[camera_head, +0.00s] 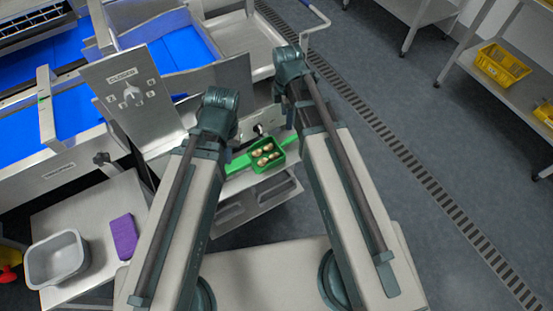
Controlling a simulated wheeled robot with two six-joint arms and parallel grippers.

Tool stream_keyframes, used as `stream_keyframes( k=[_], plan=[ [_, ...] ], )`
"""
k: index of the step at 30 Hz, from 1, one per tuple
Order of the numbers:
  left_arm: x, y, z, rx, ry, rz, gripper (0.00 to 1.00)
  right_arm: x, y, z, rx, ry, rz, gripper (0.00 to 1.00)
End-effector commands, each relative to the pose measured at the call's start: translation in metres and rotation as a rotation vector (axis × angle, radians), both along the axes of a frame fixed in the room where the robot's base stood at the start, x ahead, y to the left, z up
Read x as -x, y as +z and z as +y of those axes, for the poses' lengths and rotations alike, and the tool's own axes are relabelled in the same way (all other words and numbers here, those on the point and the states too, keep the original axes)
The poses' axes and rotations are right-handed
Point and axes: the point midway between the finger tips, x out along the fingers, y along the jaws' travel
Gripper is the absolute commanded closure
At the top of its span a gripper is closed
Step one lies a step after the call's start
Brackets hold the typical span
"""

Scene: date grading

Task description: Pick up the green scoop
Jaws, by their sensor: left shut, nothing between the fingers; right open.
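The green scoop (257,168) shows as a small open green box between my two arms, with several pale brown dates in it. Green strips run out from it to the left and right, partly hidden by my arms. It is at a metal stand in front of the machine. My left arm lies to the left of it and my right arm to the right, both reaching up from the bottom of the view. Their dark joints are at the far ends. I cannot make out the fingers of either gripper; the arms hide that area.
A metal panel with printed marks (128,95) stands at the left, beside blue belts (182,48). A grey tub (57,258) and a purple block (123,236) are at lower left. Yellow crates (502,66) sit on a shelf at right. The floor right of my arms is clear.

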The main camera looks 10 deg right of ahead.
Motion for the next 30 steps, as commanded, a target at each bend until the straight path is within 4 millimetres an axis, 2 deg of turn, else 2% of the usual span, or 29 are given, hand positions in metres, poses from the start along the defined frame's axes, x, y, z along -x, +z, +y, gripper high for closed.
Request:
stream_keyframes(
  k=[1, 3, 9, 14, 19, 30],
  plan=[
    [0.000, -0.019, 0.000, 0.000, 0.000, 0.000, 1.00, -0.009, -0.019, -0.007, -0.006, 0.066, -0.001, 0.38],
    [0.000, -0.026, 0.000, 0.000, 0.000, 0.000, 1.00, -0.015, -0.027, -0.013, -0.011, 0.152, -0.003, 0.38],
    [0.000, -0.035, 0.000, 0.000, 0.000, 0.000, 1.00, -0.023, -0.035, -0.023, -0.018, 0.279, -0.006, 0.38],
    [0.000, -0.035, 0.000, 0.000, 0.000, 0.000, 1.00, -0.023, -0.035, -0.023, -0.019, 0.295, -0.007, 0.38],
    [0.000, -0.044, 0.000, 0.000, 0.000, 0.000, 1.00, -0.023, -0.044, -0.023, -0.019, 0.294, -0.007, 0.38],
    [0.000, -0.094, 0.000, 0.000, 0.000, 0.000, 1.00, -0.023, -0.094, -0.023, -0.019, 0.292, -0.007, 0.38]
  ],
)
